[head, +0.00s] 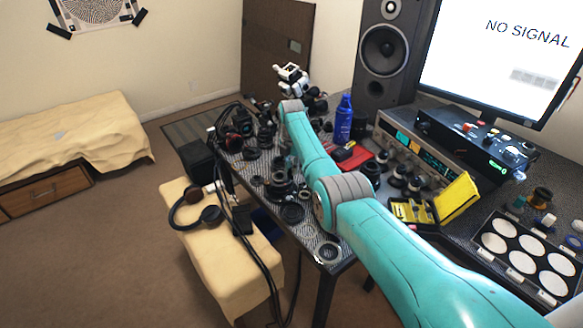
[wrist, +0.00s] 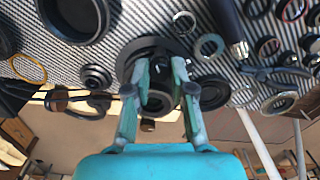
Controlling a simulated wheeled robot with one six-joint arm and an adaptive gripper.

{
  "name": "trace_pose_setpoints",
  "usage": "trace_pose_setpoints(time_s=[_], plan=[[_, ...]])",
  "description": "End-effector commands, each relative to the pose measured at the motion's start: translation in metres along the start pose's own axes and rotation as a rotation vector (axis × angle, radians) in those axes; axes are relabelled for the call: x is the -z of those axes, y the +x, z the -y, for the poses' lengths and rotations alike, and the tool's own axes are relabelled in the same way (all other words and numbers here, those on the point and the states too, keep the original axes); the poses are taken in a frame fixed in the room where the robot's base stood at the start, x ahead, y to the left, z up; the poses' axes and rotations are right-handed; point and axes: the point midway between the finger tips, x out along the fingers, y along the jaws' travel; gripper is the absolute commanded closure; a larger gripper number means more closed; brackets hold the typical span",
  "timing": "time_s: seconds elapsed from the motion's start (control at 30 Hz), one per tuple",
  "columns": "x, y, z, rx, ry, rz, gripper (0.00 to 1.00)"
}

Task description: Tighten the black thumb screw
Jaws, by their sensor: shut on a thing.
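My gripper (wrist: 160,66) shows in the wrist view with its two teal fingers closed on a dark part between their tips. This looks like the black thumb screw (wrist: 160,74), though its outline blends with the black parts around it. A large black ring-shaped lens part (wrist: 151,48) lies just beyond the fingertips, on the striped mat. A smaller dark ring (wrist: 158,101) shows between the fingers. In the head view my arm reaches over the desk and hides most of the grip; the black lens parts (head: 281,188) sit below it.
Loose rings and lens parts crowd the desk, including a metal ring (wrist: 209,46) and a black-handled tool (wrist: 232,32). A blue bottle (head: 344,117), a yellow case (head: 455,197) and a tray of white discs (head: 487,257) stand right of my arm. Headphones (head: 211,215) lie on the bench.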

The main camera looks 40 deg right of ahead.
Motion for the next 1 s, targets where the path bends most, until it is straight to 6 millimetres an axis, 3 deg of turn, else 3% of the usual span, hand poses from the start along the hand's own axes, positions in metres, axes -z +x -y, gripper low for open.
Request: trace_pose_setpoints(time_s=[0.6, 1.0], plan=[[0.0003, 0.0003, -0.0004, 0.000, 0.565, 0.000, 1.00], [0.0002, 0.0003, -0.0005, 0.000, 0.830, 0.000, 1.00]])
